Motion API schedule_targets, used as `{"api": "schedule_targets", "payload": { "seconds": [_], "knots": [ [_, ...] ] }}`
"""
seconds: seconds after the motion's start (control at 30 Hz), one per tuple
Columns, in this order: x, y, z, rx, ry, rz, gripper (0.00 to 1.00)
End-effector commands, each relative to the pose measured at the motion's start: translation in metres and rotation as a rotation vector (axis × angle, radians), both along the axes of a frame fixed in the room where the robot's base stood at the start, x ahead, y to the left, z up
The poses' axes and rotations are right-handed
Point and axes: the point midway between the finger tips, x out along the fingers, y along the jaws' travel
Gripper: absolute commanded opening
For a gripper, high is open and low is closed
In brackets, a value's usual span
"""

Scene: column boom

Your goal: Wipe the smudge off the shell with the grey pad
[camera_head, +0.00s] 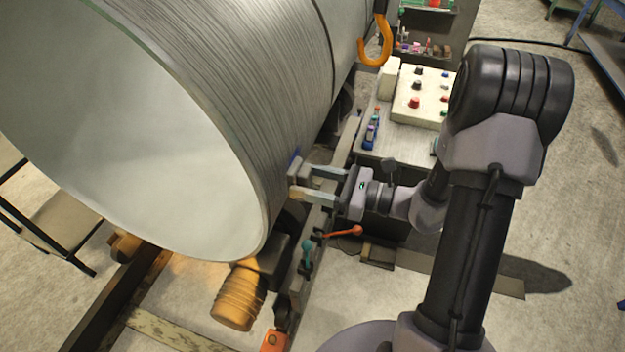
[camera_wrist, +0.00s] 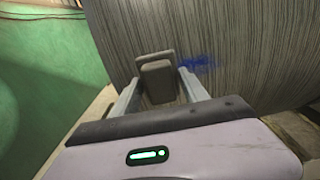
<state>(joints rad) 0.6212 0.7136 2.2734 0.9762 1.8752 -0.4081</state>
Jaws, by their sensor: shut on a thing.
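The shell (camera_head: 235,75) is a large, brushed-metal cylinder filling the upper left of the head view. Its streaked side also fills the upper part of the wrist view (camera_wrist: 255,35). A blue smudge (camera_wrist: 198,62) is on the shell, just right of the pad in the wrist view. A bit of the blue shows in the head view (camera_head: 294,157) by the fingertips. My gripper (camera_head: 296,181) is shut on the grey pad (camera_wrist: 155,78), held between its fingers against or very close to the shell; contact cannot be told. The smudge's edge near the right finger is partly hidden.
A control box (camera_head: 420,95) with knobs stands on a bench behind my gripper. An orange hook (camera_head: 376,45) hangs at the top. Open floor lies at the right.

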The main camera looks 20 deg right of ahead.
Motion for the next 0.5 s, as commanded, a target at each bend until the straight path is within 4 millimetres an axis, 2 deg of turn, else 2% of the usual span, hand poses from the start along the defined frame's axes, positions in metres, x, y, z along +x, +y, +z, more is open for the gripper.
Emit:
{"api": "schedule_targets", "payload": {
  "seconds": [0.5],
  "knots": [
    [0.0027,0.0032,0.0,0.0,0.0,0.0,0.2]
  ]
}}
